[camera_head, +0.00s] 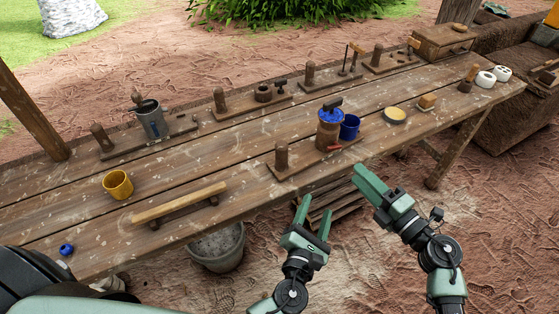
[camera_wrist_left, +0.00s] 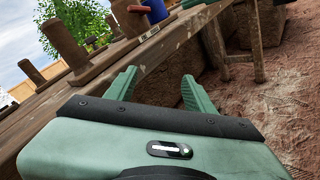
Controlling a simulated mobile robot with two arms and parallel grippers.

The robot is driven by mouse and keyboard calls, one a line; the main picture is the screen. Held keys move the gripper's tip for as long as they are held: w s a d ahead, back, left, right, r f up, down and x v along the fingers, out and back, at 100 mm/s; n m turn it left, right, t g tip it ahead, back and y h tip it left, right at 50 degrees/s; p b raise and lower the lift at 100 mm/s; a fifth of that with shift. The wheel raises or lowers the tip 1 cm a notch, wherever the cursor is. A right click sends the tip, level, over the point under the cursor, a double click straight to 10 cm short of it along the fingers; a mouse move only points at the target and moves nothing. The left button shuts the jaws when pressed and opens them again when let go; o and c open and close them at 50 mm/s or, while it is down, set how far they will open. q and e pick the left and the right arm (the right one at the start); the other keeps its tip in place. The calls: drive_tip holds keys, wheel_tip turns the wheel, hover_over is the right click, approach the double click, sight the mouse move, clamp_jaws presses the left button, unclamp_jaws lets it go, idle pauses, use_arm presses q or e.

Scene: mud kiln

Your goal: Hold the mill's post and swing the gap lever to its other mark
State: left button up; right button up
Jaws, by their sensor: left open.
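The mill (camera_head: 330,130) is a brown drum with a blue top and a dark crank, standing on a wooden board near the table's front edge. A short red lever (camera_head: 334,148) sticks out low on its front. The mill's wooden post (camera_head: 282,158) stands upright at the board's left end; it also shows large in the left wrist view (camera_wrist_left: 62,42). My left gripper (camera_head: 312,217) is open and empty, in front of the table edge and apart from the post. My right gripper (camera_head: 358,175) is in front of the edge, right of the mill, touching nothing; its finger gap is unclear.
A blue cup (camera_head: 350,126) stands close behind the mill's right side. A wooden bar (camera_head: 180,202) on supports and a yellow mug (camera_head: 118,184) are to the left. Several boards with posts line the table's back. A bucket (camera_head: 217,250) and slatted wood (camera_head: 335,205) are below the front edge.

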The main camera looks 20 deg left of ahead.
use_arm(q)
wheel_tip(320, 180, up, 3)
drive_tip(key=n+y, duration=0.4)
drive_tip(key=n, duration=0.5)
approach(282, 142)
drive_tip(key=shift+t, duration=0.3)
drive_tip(key=w, duration=0.1)
drive_tip(key=w+f, duration=0.1)
drive_tip(key=w, duration=0.1)
drive_tip(key=w+a, duration=0.1)
drive_tip(key=shift+w+f, duration=0.2)
drive_tip(key=shift+f, duration=0.15)
drive_tip(key=shift+w+a+r, duration=0.1)
drive_tip(key=shift+w, duration=0.1)
drive_tip(key=x, duration=0.7)
drive_tip(key=shift+w, duration=0.15)
clamp_jaws()
